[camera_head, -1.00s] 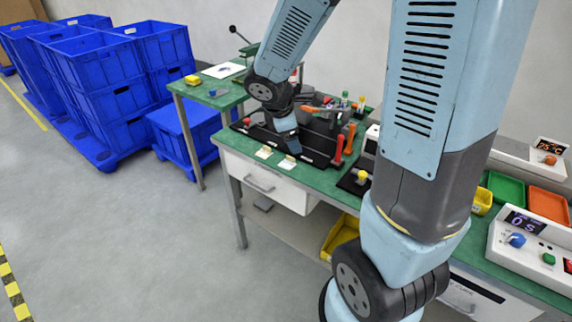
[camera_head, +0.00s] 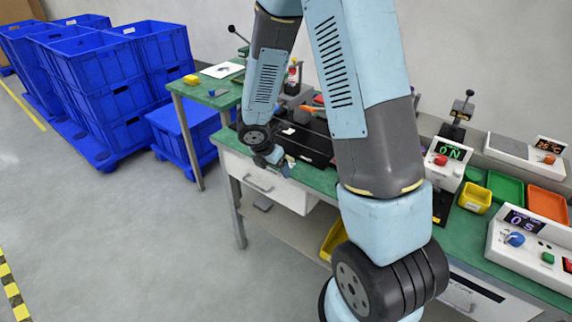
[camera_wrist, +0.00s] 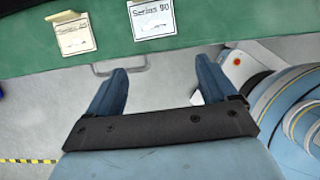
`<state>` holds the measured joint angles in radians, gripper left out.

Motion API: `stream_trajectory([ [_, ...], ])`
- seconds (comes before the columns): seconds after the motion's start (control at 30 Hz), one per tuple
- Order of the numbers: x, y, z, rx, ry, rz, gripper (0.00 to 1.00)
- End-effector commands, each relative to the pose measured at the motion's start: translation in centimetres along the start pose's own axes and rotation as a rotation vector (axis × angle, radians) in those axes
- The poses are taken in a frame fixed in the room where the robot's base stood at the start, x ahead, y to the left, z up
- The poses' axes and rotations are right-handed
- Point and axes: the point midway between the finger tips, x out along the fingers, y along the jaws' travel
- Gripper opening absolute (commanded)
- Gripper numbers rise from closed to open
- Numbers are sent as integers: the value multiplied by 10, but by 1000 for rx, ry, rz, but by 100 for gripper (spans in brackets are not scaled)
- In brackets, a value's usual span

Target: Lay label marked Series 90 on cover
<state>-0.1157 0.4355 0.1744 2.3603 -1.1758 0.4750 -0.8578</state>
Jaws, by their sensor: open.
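The label marked Series 90 (camera_wrist: 151,17) is a pale square lying on the green bench top (camera_wrist: 200,38) near its front edge, at the top of the wrist view. A second pale label (camera_wrist: 74,36) lies to its left, its lettering partly readable as Series. My gripper (camera_wrist: 160,74) is open and empty, its two blue fingers apart just short of the bench edge. In the head view my gripper (camera_head: 277,160) is at the front edge of the bench, low by the labels. I cannot make out which thing is the cover.
A black tray or fixture (camera_head: 312,143) sits behind my gripper, partly hidden by my arm. Blue crates (camera_head: 110,95) stand stacked at left. A white control box (camera_head: 446,162), a yellow bin (camera_head: 475,198) and an orange tray (camera_head: 547,204) are at right.

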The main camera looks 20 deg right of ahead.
Motion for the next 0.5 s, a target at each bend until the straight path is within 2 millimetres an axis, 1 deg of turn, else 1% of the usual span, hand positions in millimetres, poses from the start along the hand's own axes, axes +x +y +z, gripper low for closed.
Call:
stream_trajectory([
  [0.03, 4, 0, 8, 4, 0, -1, 85],
  [0.1, 7, 0, 17, 3, 0, -1, 85],
  [0.2, 10, 0, 25, 2, 0, 0, 85],
  [0.43, 14, 0, 34, 2, 0, 0, 85],
  [0.5, 16, 0, 39, 3, 0, 0, 85],
])
